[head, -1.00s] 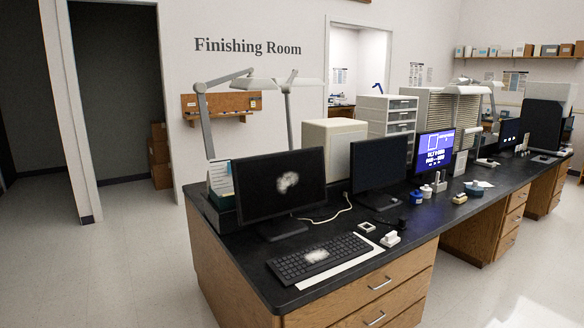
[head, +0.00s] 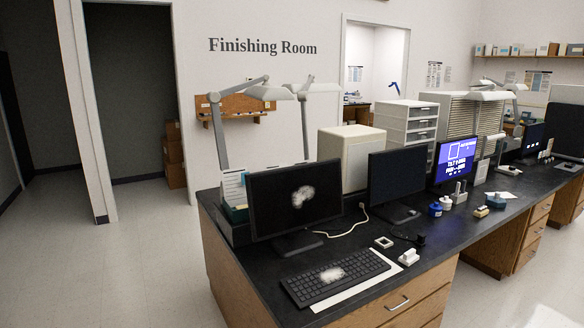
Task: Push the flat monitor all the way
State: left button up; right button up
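Several flat monitors stand on the black-topped bench in the head view. The nearest monitor (head: 270,206) is black, with a white patch on its dark screen. To its right stands a second dark monitor (head: 397,177) with a blank screen. Further right is a monitor with a lit blue screen (head: 455,160). The frames do not show which one the task means. All three stand upright. Neither of my grippers is in view.
A black keyboard (head: 338,277) with a white patch lies at the bench's near edge. Small items, including a white block (head: 408,257) and a blue jar (head: 435,209), sit on the bench top (head: 236,260). A beige box (head: 351,146) stands behind the monitors. Open floor (head: 150,250) lies left.

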aim_at(281, 202)
jog(key=i+l+u, duration=0.15)
jog(key=u, duration=0.35)
jog(key=i+l+u, duration=0.1)
jog(key=l+u, duration=0.2)
jog(key=u, duration=0.2)
jog(key=l+u, duration=0.3)
jog(key=u, duration=0.2)
jog(key=i+l+u, duration=0.1)
jog(key=l+u, duration=0.2)
jog(key=u, duration=0.2)
